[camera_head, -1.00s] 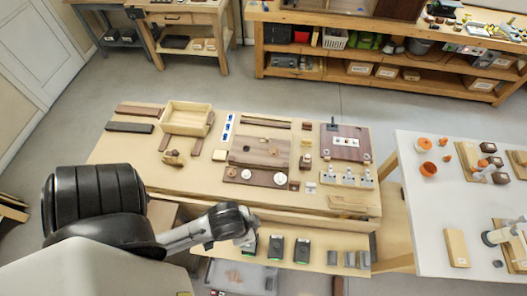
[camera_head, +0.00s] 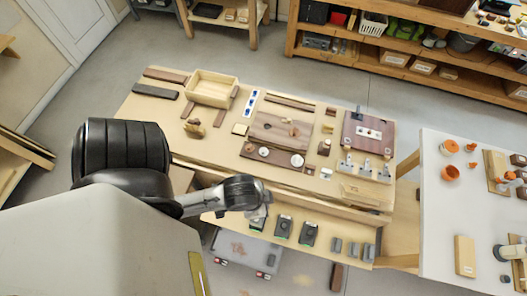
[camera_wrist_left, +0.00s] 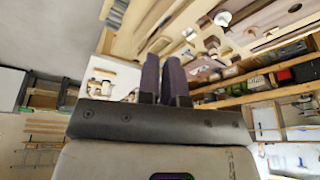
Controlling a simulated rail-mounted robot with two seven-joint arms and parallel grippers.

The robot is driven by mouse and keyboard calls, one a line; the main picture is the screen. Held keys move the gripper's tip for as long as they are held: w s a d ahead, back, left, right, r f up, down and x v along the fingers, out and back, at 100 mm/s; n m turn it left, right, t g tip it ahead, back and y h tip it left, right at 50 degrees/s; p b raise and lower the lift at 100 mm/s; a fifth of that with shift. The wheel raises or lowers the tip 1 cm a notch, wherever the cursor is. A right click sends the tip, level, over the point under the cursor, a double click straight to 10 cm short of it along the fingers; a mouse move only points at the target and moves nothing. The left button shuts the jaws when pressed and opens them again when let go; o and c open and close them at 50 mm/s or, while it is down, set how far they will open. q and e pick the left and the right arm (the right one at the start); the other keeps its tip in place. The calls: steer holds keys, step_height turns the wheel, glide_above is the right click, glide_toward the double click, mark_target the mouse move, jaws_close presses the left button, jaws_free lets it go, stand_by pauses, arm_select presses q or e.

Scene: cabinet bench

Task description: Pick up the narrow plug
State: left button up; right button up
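Several small wooden pieces lie on the cabinet bench (camera_head: 225,148) in the head view. They are too small for me to tell which one is the narrow plug. My left gripper (camera_head: 258,217) hangs by the bench's front edge, near the dark devices on the lower shelf, apart from the bench-top pieces. In the left wrist view its two dark fingers (camera_wrist_left: 162,62) are side by side, with nothing visible between them. My right gripper is in neither view.
A wooden tray (camera_head: 211,89) sits at the bench's back left. Dark devices (camera_head: 309,235) stand on the lower front shelf (camera_head: 340,262). A white table (camera_head: 440,205) with orange cups stands at the right. Open grey floor lies behind the bench.

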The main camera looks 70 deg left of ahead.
arm_select(q)
steer(key=o, duration=0.9)
steer(key=shift+o, duration=0.4)
